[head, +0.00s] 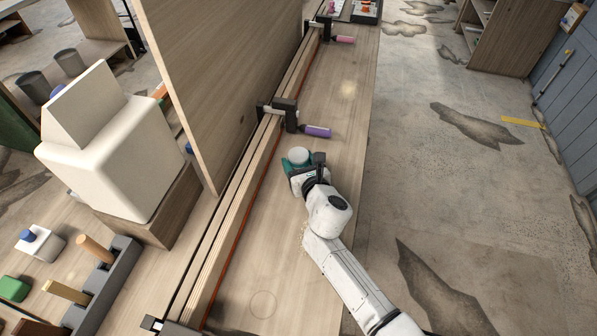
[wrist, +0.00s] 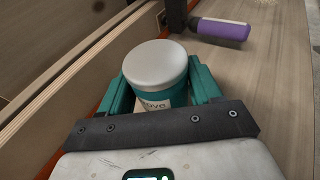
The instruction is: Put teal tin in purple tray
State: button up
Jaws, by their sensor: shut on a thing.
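The teal tin (head: 298,155) has a pale grey lid and a white label with dark lettering. It stands upright between the teal fingers of my gripper (head: 301,170), which is shut on it. The wrist view shows the tin (wrist: 155,72) close up, with a finger of my gripper (wrist: 160,92) on each side. I cannot make out a purple tray in either view.
A tall wooden panel (head: 215,70) rises on the left. The bench surface (head: 335,95) between the clamps is clear. A dark tray (head: 366,12) is at the far end.

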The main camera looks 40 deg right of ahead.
jog(key=shift+w+f+b, duration=0.15)
jog(key=shift+f+b, duration=0.95)
jog(key=shift+f, duration=0.55)
jog(key=shift+f, duration=0.2)
jog(key=o, duration=1.4)
jog(key=shift+c, duration=0.2)
jog(key=shift+r, duration=0.15)
